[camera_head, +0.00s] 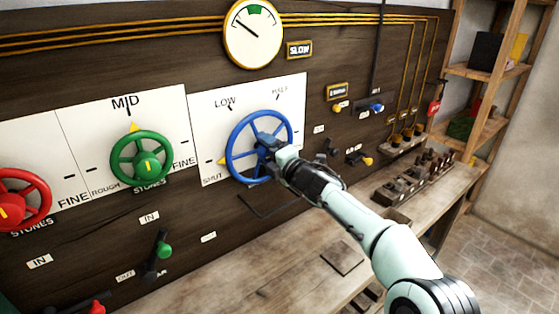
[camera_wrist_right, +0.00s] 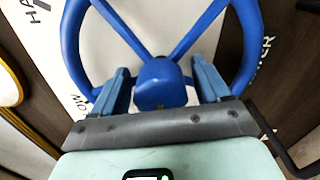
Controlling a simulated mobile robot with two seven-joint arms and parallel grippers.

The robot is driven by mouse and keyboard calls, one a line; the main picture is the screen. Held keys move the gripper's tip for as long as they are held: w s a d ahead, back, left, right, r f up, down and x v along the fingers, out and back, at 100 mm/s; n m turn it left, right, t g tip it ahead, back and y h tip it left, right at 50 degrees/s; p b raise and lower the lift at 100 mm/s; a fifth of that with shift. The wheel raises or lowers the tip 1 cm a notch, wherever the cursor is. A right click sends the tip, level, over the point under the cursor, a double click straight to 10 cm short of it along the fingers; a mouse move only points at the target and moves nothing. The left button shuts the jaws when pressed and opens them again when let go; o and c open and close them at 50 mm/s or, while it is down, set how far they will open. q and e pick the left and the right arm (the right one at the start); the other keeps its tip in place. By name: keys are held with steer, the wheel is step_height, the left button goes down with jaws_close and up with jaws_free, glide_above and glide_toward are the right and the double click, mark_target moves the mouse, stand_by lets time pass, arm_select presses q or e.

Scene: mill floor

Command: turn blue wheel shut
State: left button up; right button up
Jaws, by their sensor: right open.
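The blue wheel (camera_head: 230,148) is mounted on a white panel marked SHUT, LOW and HALF. A yellow pointer (camera_head: 222,161) at its left rim sits beside the dash above the SHUT label. My right gripper (camera_head: 266,143) is at the wheel's hub and hides part of it. In the right wrist view, the wheel (camera_wrist_right: 72,42) fills the top. My right gripper's fingers (camera_wrist_right: 160,72) are spread open, one on each side of the blue hub (camera_wrist_right: 160,84). Whether they touch the hub or spokes I cannot tell. My left gripper is not in view.
A green wheel (camera_head: 116,160) and a red wheel (camera_head: 40,200) are to the left. A green-knobbed lever (camera_head: 159,255) is below. A round gauge (camera_head: 253,40) hangs above. A wooden bench (camera_head: 240,285) runs beneath the board, and shelves (camera_head: 486,72) stand at right.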

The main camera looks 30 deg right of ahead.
steer(key=s+d+b, duration=0.1)
steer(key=s+b, duration=0.1)
steer(key=s, duration=1)
steer(key=shift+s, duration=0.35)
steer(key=shift+f, duration=0.15)
